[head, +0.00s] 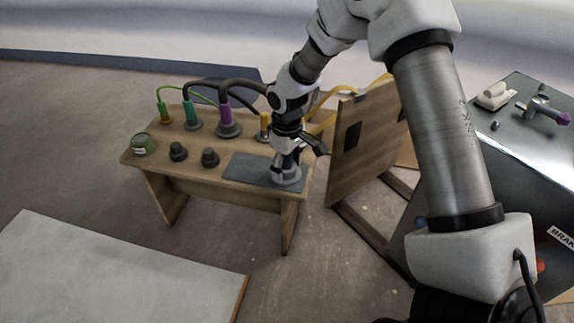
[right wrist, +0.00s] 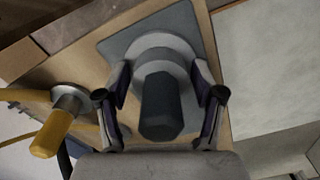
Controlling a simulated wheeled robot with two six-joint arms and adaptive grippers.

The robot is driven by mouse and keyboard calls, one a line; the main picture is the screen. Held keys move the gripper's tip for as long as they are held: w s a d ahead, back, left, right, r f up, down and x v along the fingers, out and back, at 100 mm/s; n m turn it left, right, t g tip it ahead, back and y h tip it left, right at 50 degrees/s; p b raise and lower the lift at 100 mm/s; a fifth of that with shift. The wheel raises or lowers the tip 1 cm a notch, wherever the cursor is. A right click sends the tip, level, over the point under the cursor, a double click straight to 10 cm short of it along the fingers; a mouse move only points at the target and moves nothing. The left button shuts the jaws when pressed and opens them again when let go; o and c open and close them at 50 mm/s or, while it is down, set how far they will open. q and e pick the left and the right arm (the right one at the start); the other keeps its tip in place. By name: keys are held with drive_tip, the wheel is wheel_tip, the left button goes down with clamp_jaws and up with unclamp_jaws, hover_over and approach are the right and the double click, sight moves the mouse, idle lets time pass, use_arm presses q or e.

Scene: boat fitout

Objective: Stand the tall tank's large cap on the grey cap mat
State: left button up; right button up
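The large cap (right wrist: 161,108) has a dark faceted grip on a round, light grey stepped base. In the right wrist view it stands on the grey cap mat (right wrist: 119,43), with its grip pointing toward the camera. In the head view the cap's pale base (head: 287,177) shows at the right end of the mat (head: 243,168). My right gripper (right wrist: 162,80) is low over the mat, with one finger on each side of the cap. The fingers are apart, and gaps show between them and the dark grip. My left gripper is not in view.
The wooden bench (head: 155,160) also holds two dark caps (head: 178,151), a green tin (head: 143,144) and several coloured hose fittings (head: 227,122). A leaning wooden panel (head: 362,140) stands close right of my gripper. A dark metal cabinet (head: 520,150) is at far right.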

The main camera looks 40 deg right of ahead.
drive_tip(key=shift+r, duration=0.1)
wheel_tip(320, 180, up, 11)
drive_tip(key=p, duration=0.7)
drive_tip(key=shift+r, duration=0.65)
drive_tip(key=shift+f, duration=0.1)
